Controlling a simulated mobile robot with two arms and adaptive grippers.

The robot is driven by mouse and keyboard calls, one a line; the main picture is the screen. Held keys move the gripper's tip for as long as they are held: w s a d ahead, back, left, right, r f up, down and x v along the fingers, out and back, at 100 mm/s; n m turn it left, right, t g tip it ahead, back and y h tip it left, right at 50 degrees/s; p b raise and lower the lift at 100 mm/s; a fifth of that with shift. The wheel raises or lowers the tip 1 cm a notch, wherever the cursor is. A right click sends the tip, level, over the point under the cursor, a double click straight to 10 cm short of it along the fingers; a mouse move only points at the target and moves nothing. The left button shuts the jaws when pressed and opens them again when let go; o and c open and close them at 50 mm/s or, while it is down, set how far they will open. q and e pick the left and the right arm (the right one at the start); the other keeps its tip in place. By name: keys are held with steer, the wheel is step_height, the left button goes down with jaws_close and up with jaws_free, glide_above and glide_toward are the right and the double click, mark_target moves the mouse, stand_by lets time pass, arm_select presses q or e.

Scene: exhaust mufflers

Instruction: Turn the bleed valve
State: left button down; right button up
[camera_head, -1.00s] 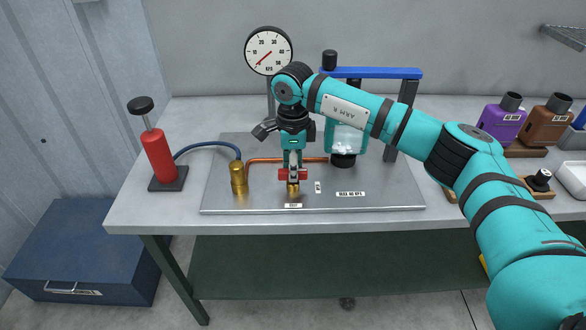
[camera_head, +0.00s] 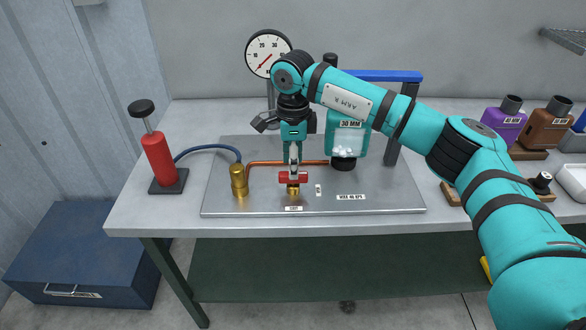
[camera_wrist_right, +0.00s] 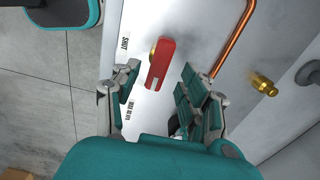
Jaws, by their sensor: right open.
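The bleed valve has a red bar handle (camera_head: 293,178) on a brass body (camera_head: 293,190) near the front edge of the metal plate (camera_head: 230,204). The handle lies crosswise, left to right, in the head view. In the right wrist view, the red handle (camera_wrist_right: 160,62) lies between the two spread fingers, with gaps on both sides. A SHUT label (camera_wrist_right: 126,45) is beside it. My right gripper (camera_head: 293,168) points down just above the handle, open and empty. My left gripper is not in view.
A dial gauge (camera_head: 267,53) stands behind, its needle low. A red hand pump (camera_head: 159,158) with a blue hose is at left. A brass fitting (camera_head: 239,181) with copper pipe is beside the valve.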

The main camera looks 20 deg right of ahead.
step_height(320, 180, up, 9)
steer(key=shift+r, duration=0.15)
stand_by(0.4)
